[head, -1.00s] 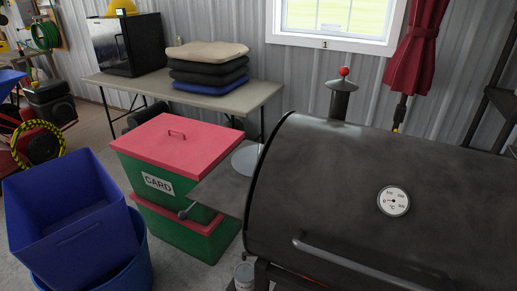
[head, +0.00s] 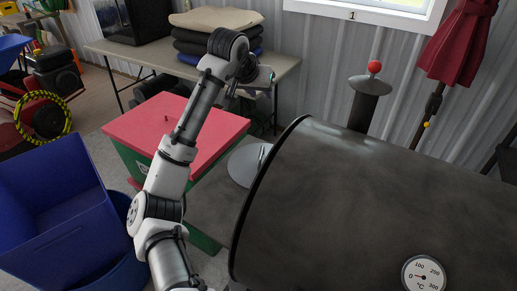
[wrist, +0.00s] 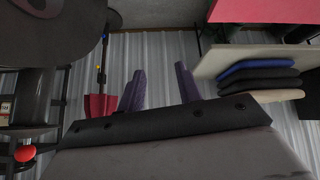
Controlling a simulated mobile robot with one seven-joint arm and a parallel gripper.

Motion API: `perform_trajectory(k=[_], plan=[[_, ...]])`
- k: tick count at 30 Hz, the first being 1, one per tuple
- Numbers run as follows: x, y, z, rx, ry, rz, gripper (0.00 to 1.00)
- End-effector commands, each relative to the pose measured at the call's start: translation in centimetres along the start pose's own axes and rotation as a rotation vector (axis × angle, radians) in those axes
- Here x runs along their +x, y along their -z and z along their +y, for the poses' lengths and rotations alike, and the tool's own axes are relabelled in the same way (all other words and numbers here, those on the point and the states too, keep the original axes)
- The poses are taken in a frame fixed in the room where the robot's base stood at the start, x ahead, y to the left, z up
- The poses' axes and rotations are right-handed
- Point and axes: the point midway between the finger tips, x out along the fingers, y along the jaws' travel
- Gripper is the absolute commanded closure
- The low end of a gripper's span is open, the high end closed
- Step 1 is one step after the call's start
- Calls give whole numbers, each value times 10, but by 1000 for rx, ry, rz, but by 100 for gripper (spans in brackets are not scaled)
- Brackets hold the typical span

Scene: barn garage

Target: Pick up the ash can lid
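A round grey metal disc with a thin raised handle, which looks like the ash can lid (head: 247,165), lies on the side shelf at the left end of the black grill in the head view. The grill drum's edge is close to its right. My gripper (wrist: 160,88) shows two purple fingers spread apart with nothing between them in the wrist view. In the head view my gripper (head: 240,92) is small and partly hidden by my own wrist, above and beyond the lid.
The black grill (head: 340,200) fills the right, with a red-knobbed chimney (head: 369,100). A red-lidded green bin (head: 215,135) stands left of the shelf. Blue bins (head: 50,205) are at the left. A table (head: 125,47) with stacked cushions (head: 215,20) stands behind.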

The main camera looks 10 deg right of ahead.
Motion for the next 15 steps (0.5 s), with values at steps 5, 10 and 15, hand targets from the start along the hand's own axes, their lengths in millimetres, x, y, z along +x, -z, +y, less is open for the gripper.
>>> perform_trajectory(k=[5,10,15], plan=[[25,-54,9,27,65,-406,65],[31,-76,7,28,95,-549,65],[55,-93,5,28,93,-561,65]])
